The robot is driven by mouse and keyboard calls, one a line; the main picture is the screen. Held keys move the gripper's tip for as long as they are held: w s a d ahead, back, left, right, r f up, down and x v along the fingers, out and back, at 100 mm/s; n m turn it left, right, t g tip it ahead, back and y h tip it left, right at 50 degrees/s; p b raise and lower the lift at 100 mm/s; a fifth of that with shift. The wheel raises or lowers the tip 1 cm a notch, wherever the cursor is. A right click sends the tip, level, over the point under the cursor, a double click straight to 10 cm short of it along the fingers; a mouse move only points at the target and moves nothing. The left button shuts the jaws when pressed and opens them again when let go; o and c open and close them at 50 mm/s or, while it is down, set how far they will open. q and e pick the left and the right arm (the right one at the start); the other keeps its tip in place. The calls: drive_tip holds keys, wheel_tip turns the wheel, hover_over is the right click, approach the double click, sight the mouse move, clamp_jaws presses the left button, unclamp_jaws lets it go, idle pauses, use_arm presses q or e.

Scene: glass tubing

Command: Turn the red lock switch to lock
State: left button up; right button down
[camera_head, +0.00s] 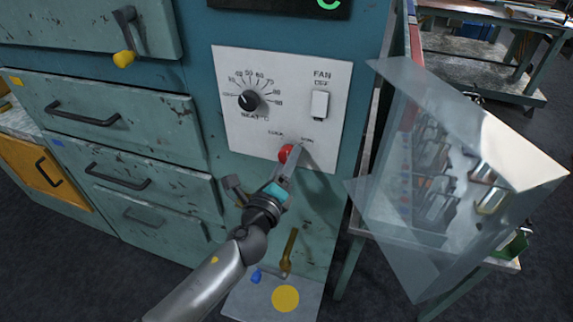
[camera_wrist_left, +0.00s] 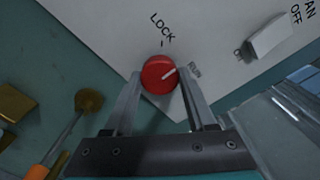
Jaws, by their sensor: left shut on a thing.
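The red lock switch (camera_head: 285,152) is a round knob low on the white control panel (camera_head: 240,142). My left gripper (camera_head: 290,160) reaches the panel from below and is shut on the knob. In the left wrist view its fingers (camera_wrist_left: 160,76) stand on either side of the knob. My right gripper is not in view.
A black heat dial (camera_head: 249,100) and a white fan switch (camera_head: 320,104) sit higher on the panel. A clear, glass-like box (camera_head: 420,130) stands to the right. Drawers with black handles (camera_head: 86,116) are on the left. Below is a plate with a yellow disc (camera_head: 285,298).

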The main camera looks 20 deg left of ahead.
use_arm(q)
drive_tip(key=shift+n+b, duration=0.35)
drive_tip(key=shift+n, duration=4.35)
drive_tip(key=o, duration=1.4)
drive_tip(key=shift+c, duration=0.2)
drive_tip(key=shift+s, duration=0.1)
drive_tip(key=s+b, duration=0.1)
drive_tip(key=s, duration=1.4)
drive_tip(key=shift+a+b, duration=0.25)
drive_tip(key=shift+b, duration=0.05)
